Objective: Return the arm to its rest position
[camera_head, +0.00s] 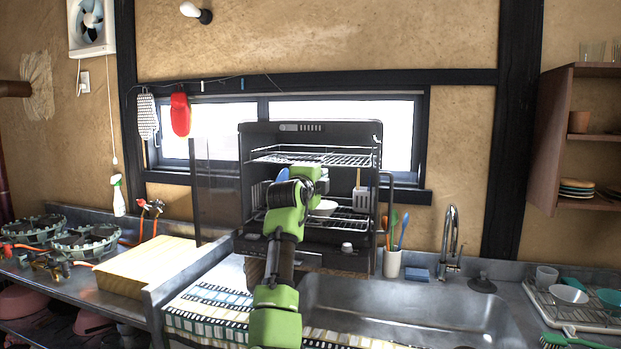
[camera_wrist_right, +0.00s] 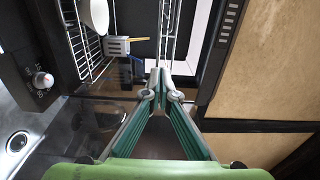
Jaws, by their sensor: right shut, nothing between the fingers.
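My right arm (camera_head: 285,222), green and black, reaches up from the bottom of the head view to the front of the open black dish dryer (camera_head: 310,132). Its gripper is hidden behind the wrist in that view. In the right wrist view my right gripper (camera_wrist_right: 159,78) is shut, its green fingers meeting at the tips with nothing between them. The dryer's wire racks and a white bowl (camera_wrist_right: 95,14) lie ahead of it there. My left gripper is not in view.
In the dryer are wire shelves (camera_head: 330,158) and a white bowl (camera_head: 323,209). A white utensil cup (camera_head: 391,264) stands right of it. The sink (camera_head: 410,306) and tap (camera_head: 450,236) are at the right. A wooden board (camera_head: 150,267) lies left; a striped cloth (camera_head: 205,305) lies in front.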

